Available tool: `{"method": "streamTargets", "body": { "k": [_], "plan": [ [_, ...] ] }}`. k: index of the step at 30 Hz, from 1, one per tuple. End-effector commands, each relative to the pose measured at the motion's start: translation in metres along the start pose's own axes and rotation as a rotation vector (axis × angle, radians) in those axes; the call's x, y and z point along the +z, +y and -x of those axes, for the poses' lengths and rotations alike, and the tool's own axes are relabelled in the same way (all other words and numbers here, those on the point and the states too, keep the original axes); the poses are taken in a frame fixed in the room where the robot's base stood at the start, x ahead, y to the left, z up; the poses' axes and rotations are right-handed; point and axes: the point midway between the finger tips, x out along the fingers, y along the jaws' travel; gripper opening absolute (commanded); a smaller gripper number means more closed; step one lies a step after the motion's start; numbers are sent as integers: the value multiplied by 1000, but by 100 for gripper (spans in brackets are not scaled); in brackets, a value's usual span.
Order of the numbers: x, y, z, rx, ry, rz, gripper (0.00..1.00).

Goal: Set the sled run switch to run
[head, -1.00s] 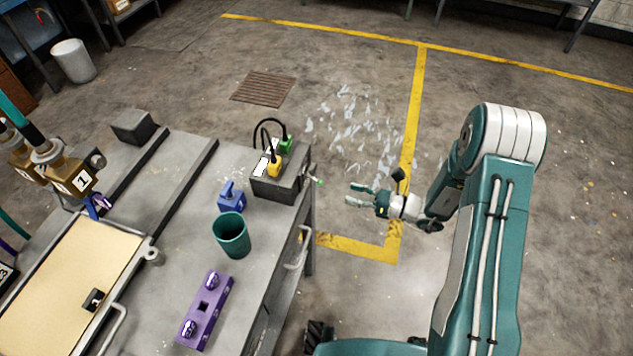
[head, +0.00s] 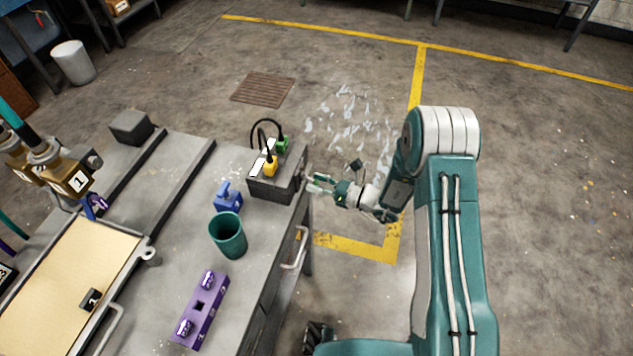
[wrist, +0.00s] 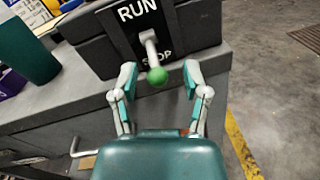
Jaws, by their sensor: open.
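The run switch (wrist: 151,47) is a lever with a green ball knob (wrist: 158,77) on a dark plate marked RUN above and STOP below. The lever slants down, its knob beside the STOP label, which it partly covers. The plate is on the side of a dark box (head: 268,190) at the table's edge. My gripper (wrist: 160,80) is open, with one finger on each side of the knob in the wrist view; I cannot tell whether either touches it. In the head view my gripper (head: 313,184) is beside the box's right side, and the knob is not clear there.
Yellow and green plugs (head: 269,168) with black cables stand on the box. A blue block (head: 228,199), a green cup (head: 228,237) and a purple holder (head: 201,318) stand on the grey table (head: 170,260). A handle (head: 295,248) juts from the table's side. The floor to the right is clear.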

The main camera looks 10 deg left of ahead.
Motion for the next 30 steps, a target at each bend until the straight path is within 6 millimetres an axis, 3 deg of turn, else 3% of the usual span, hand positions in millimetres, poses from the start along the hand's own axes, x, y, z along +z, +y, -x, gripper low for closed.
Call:
{"method": "streamTargets", "body": {
  "k": [6,10,22,30],
  "plan": [
    [0,0,-2,0,1,0,59],
    [0,0,-2,1,2,1,1],
    [1,0,-2,-5,17,4,0],
    [8,0,0,-37,133,18,0]
  ]
}}
